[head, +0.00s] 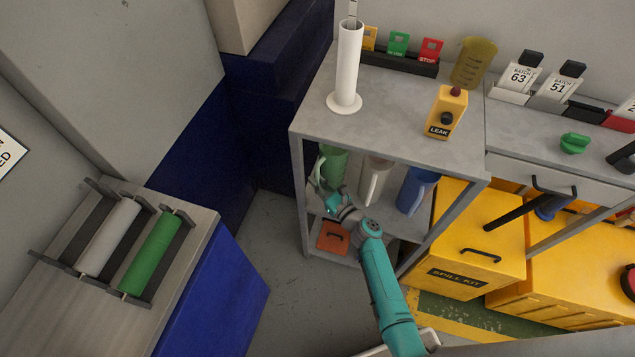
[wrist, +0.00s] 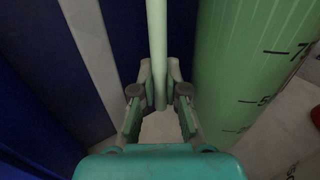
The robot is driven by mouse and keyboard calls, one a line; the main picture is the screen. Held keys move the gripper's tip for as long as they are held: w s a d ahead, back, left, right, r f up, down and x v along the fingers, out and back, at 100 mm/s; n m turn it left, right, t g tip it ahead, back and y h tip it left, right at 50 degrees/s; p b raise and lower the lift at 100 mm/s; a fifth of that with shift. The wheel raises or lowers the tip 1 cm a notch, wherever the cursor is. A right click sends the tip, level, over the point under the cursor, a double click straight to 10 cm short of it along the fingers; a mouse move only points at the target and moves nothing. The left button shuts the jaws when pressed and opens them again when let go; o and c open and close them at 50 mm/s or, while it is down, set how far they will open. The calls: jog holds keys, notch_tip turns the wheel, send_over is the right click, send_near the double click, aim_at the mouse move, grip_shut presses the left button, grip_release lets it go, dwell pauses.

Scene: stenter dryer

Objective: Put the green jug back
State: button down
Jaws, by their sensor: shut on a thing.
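The green jug (head: 333,163) is at the left end of the shelf under the grey rack top, upright as far as I can see. Its lower part is hidden behind my gripper and arm. My gripper (head: 322,190) is shut on the jug's pale green handle, which stands between the fingers in the wrist view (wrist: 157,45). The jug's body, with dark graduation marks, fills the right of the wrist view (wrist: 245,70). I cannot tell whether its base touches the shelf.
A white jug (head: 374,180) and a blue jug (head: 417,190) stand to the right on the same shelf. The grey rack (head: 410,95) has a top above them and a post at the left. An orange box (head: 333,238) is below. Yellow spill-kit cabinet (head: 480,255) stands right.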

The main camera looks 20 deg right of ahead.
jog(key=shift+f, duration=0.5)
jog(key=c, duration=1.2)
grip_release()
jog(key=v, duration=1.2)
